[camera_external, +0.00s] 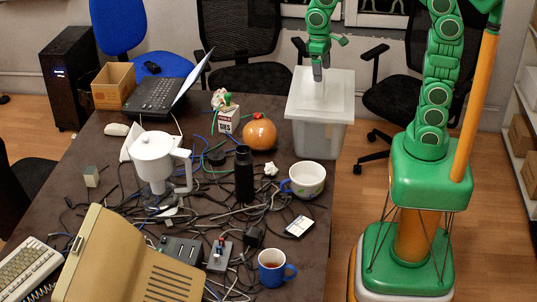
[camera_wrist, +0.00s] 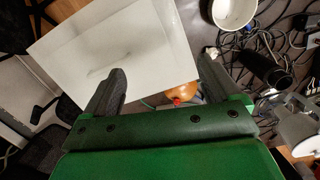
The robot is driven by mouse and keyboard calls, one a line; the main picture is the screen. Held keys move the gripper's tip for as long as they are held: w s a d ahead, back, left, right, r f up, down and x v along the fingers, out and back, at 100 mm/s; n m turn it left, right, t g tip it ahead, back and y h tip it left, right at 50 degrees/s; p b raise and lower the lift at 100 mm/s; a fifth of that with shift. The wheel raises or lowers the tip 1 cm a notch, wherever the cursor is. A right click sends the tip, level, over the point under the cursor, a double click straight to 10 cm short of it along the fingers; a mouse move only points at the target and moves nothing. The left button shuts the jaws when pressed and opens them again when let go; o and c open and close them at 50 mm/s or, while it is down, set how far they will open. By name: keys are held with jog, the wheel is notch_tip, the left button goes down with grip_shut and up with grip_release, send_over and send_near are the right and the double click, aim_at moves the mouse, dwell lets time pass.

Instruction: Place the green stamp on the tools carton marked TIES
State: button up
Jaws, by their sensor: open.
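The carton marked TIES (camera_external: 228,122) stands upright at the far right part of the table, white with dark lettering. A small green thing (camera_external: 227,99), which looks like the stamp, shows at the top of the carton and seems to rest on it; the contact is too small to tell. My gripper (camera_external: 318,76) is open and empty, pointing down above the white bin, to the right of the carton and apart from it. In the wrist view my gripper (camera_wrist: 162,66) has its fingers wide apart with nothing between them; I cannot make out the stamp there.
The white bin (camera_external: 327,108) stands beside the table under my gripper. An orange round object (camera_external: 259,134) sits right beside the carton.

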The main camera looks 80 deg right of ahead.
jog(key=s+a+f+n, duration=0.1)
jog(key=s+f, duration=0.1)
jog(key=s, duration=0.9)
jog(key=s+a+f+n, duration=0.1)
jog(key=s+a+f, duration=0.1)
jog(key=s, duration=0.9)
jog(key=shift+s+a+n+g, duration=0.15)
jog(key=shift+s+n+g, duration=0.15)
jog(key=shift+s+n, duration=0.1)
